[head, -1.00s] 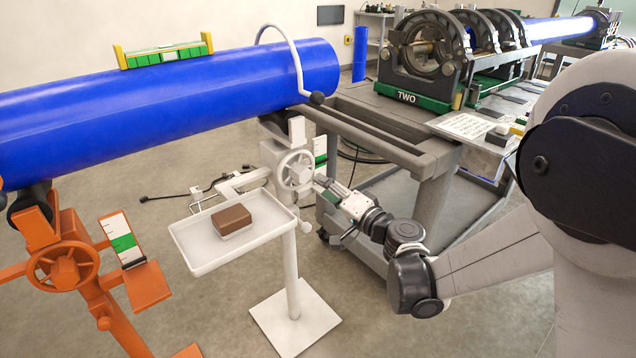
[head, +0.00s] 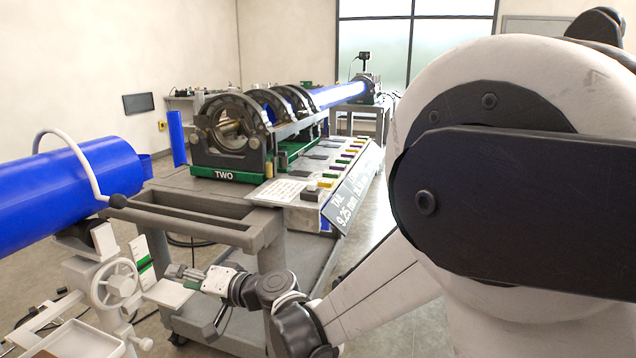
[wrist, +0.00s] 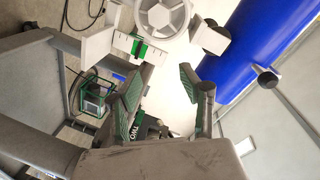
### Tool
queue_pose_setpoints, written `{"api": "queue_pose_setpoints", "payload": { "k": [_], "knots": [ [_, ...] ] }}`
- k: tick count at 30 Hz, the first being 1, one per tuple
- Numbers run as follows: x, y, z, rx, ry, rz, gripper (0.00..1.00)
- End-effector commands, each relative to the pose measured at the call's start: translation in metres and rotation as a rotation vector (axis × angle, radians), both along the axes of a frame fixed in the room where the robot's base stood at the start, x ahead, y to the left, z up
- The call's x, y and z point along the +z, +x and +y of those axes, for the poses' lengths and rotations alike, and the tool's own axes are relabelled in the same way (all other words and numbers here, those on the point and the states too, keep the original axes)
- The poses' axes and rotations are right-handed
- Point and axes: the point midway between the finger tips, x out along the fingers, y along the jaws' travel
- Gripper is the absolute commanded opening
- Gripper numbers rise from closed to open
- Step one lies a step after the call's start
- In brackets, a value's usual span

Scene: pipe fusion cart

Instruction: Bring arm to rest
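My gripper (head: 188,274) is low in the head view, at the end of my arm, just right of the white pipe stand (head: 112,284). In the wrist view my gripper (wrist: 166,72) has its two green-padded fingers spread, with nothing between them. The stand's handwheel (wrist: 163,14) and its green-and-white scale (wrist: 140,48) show beyond the fingertips. Whether the gripper touches the stand is hard to tell, but a gap seems to show in the wrist view.
The cart (head: 262,228) carries the black clamp machine marked TWO (head: 235,135). A blue pipe (head: 60,192) rests on the stand and also shows in the wrist view (wrist: 255,50). A white tray (head: 85,341) is at the lower left. A tilted sign (head: 350,192) edges the cart.

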Motion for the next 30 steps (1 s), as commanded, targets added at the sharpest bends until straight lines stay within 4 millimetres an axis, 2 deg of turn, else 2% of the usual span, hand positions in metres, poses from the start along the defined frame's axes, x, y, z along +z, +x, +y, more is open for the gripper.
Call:
{"api": "queue_pose_setpoints", "payload": {
  "k": [1, 6, 14, 23, 30],
  "knots": [
    [0.008, 0.001, -0.017, -0.015, -0.033, -0.008, 0.40],
    [0.025, -0.003, -0.070, -0.056, -0.155, -0.032, 0.40],
    [0.040, -0.020, -0.155, -0.130, -0.348, -0.046, 0.40],
    [0.042, -0.058, -0.258, -0.230, -0.578, -0.035, 0.40],
    [0.034, -0.099, -0.340, -0.322, -0.763, -0.004, 0.40]
  ]
}}
